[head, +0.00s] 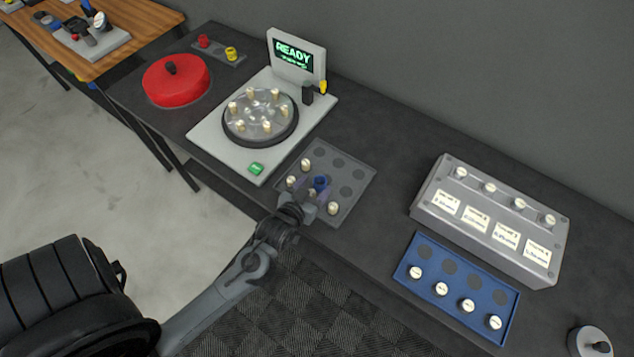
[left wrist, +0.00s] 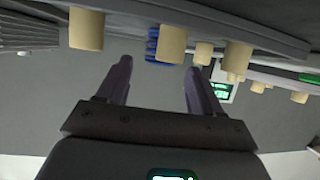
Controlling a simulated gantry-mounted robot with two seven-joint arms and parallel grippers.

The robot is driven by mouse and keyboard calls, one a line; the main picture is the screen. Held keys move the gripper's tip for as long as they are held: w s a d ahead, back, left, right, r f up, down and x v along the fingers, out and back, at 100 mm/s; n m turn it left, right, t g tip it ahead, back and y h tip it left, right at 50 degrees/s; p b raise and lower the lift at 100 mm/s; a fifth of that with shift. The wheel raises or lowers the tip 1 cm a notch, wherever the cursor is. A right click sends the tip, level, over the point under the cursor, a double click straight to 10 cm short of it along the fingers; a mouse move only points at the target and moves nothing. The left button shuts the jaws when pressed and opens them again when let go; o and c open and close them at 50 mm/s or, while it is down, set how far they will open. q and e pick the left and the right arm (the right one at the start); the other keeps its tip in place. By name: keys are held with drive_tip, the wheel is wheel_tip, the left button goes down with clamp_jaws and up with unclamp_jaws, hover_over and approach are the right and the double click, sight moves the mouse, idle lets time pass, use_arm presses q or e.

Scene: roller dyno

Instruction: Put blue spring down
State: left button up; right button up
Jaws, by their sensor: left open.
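The blue spring (head: 320,183) stands upright on the grey tray (head: 349,201) in the head view, among several cream-capped pieces. My left gripper (head: 313,198) is low over the tray's near side, close to the spring. In the left wrist view, which looks upside down, the blue spring (left wrist: 152,45) is partly hidden by a cream cylinder (left wrist: 171,44). My left gripper (left wrist: 159,76) is open there, its two dark fingers apart with nothing between them. The spring lies just beyond the fingertips. My right gripper is in neither view.
A machine with a clear round rotor (head: 260,117) and a READY screen (head: 293,55) stands behind the tray. A red lid (head: 177,80) is to its left. A grey box (head: 490,215) and a blue tray (head: 457,290) are at right. Table between them is clear.

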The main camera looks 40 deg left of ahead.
use_arm(q)
drive_tip(key=v, duration=0.9)
drive_tip(key=shift+d+p, duration=0.1)
drive_tip(key=shift+p, duration=0.2)
drive_tip(key=s+d+f+m+g+h, duration=0.2)
drive_tip(key=d+m+g+h, duration=0.1)
drive_tip(key=d+g+h, duration=0.1)
drive_tip(key=shift+s+d+g, duration=0.35)
drive_tip(key=shift+d+g, duration=0.05)
drive_tip(key=shift+d, duration=0.45)
drive_tip(key=shift+o, duration=0.5)
drive_tip(key=s+g, duration=0.1)
drive_tip(key=s+m+g, duration=0.1)
drive_tip(key=s, duration=0.1)
drive_tip(key=s+m+g, duration=0.1)
drive_tip(key=s+g, duration=0.1)
drive_tip(key=shift+s+d+f, duration=0.15)
drive_tip(key=shift+d+f, duration=0.05)
drive_tip(key=shift+d, duration=0.15)
drive_tip(key=shift+s+g, duration=0.3)
drive_tip(key=shift+s, duration=0.05)
